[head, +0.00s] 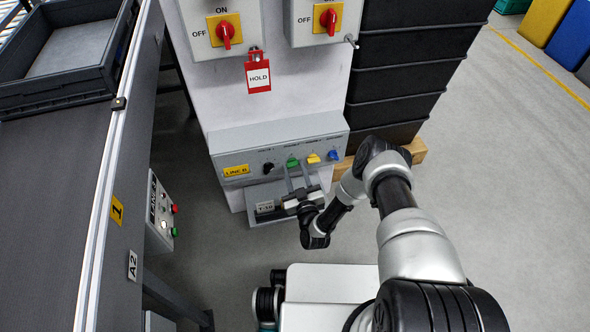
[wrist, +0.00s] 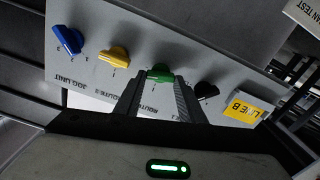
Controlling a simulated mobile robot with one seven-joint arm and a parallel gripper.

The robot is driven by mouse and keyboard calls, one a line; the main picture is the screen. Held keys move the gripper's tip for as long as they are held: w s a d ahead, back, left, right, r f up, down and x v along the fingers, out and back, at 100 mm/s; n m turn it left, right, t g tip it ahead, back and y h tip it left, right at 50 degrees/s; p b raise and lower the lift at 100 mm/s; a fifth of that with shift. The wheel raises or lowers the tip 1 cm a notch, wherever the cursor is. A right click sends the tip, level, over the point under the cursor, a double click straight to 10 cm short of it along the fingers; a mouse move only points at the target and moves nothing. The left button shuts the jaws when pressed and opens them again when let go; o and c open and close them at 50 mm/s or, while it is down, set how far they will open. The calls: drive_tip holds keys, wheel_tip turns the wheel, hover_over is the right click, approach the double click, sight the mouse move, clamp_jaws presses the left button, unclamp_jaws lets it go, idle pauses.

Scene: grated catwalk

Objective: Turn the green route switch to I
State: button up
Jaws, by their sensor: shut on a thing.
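The green route switch (head: 292,162) is a knob on the sloped grey LINE B panel (head: 228,143). It sits between a black knob (head: 268,168) and a yellow knob (head: 313,158). In the wrist view the green switch (wrist: 160,72) shows between my two fingertips. My gripper (head: 297,171) reaches the panel from the front, and its fingers (wrist: 160,82) are closed on the sides of the green switch. The fingers hide part of the switch and the marks below it, so I cannot tell which position it points to.
A blue knob (wrist: 68,40) is at the end of the row, beyond the yellow one. Above the panel are two red rotary switches; a red HOLD tag (head: 258,77) hangs under the left one. Black crates (head: 400,105) stand right. A conveyor (head: 70,185) runs along the left.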

drive_tip(key=n, duration=0.3)
drive_tip(key=shift+a+r+n, duration=0.1)
drive_tip(key=shift+a+n, duration=0.05)
drive_tip(key=shift+n, duration=0.25)
drive_tip(key=n, duration=0.3)
drive_tip(key=shift+a+n, duration=0.1)
drive_tip(key=shift+n, duration=0.2)
drive_tip(key=n, duration=0.4)
drive_tip(key=shift+f+n, duration=0.2)
drive_tip(key=shift+n, duration=0.1)
drive_tip(key=shift+n+b, duration=0.35)
drive_tip(key=shift+n, duration=1.25)
drive_tip(key=shift+w, duration=0.1)
drive_tip(key=o, duration=1)
drive_tip(key=shift+o, duration=0.2)
drive_tip(key=shift+s+f, duration=0.1)
drive_tip(key=shift+s, duration=0.1)
